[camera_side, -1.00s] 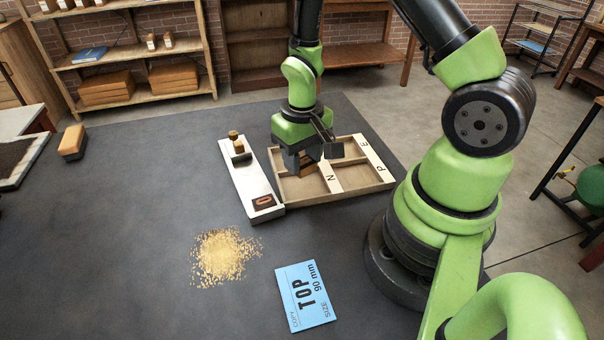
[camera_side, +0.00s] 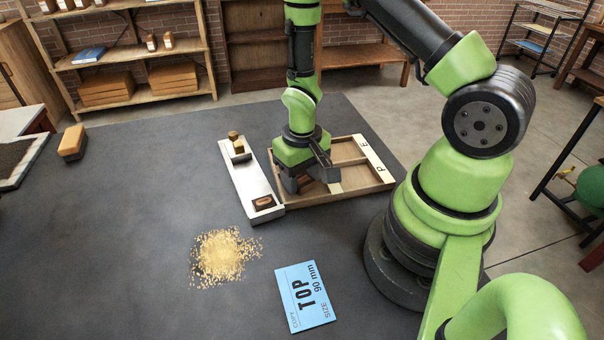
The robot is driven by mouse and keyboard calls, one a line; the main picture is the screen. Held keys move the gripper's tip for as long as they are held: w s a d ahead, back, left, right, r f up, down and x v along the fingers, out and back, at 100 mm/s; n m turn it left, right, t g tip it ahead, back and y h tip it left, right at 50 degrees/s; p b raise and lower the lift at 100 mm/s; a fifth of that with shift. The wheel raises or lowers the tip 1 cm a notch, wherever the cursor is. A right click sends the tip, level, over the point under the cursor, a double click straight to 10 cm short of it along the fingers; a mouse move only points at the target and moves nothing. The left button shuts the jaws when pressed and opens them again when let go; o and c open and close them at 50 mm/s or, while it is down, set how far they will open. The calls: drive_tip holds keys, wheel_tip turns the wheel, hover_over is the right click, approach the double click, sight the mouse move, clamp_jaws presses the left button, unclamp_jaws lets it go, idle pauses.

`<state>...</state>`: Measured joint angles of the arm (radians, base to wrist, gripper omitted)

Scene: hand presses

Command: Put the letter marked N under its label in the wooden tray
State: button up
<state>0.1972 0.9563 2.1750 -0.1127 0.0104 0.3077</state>
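The wooden tray (camera_side: 330,195) lies on the dark table, with a dividing bar and pale label strips. The labels P and E show on its right strip (camera_side: 372,155). The N label is hidden now behind my gripper (camera_side: 306,182). My gripper points down, low over the tray's left compartments. Something brownish shows between its fingers, but I cannot tell if it is a letter block or tray wood, nor whether the fingers are closed on it. No letter marked N is clearly visible.
A small wooden-topped piece (camera_side: 236,142) stands at the holder's far end, close left of the tray. A pile of yellowish grains (camera_side: 222,256) and a blue card (camera_side: 305,296) marked TOP lie in front. A wood-topped block (camera_side: 72,142) lies far left.

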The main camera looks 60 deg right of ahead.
wheel_tip(320, 180, up, 12)
wheel_tip(320, 180, up, 12)
drive_tip(key=t, duration=0.4)
hover_over(302, 178)
drive_tip(key=s+a, duration=0.3)
drive_tip(key=a, duration=0.1)
drive_tip(key=s+a+r+t+y, duration=0.2)
drive_tip(key=s+a+r+t, duration=0.1)
drive_tip(key=s+r, duration=0.3)
drive_tip(key=shift+s+a+n, duration=0.3)
drive_tip(key=shift+s+a, duration=0.1)
drive_tip(key=shift+s, duration=0.25)
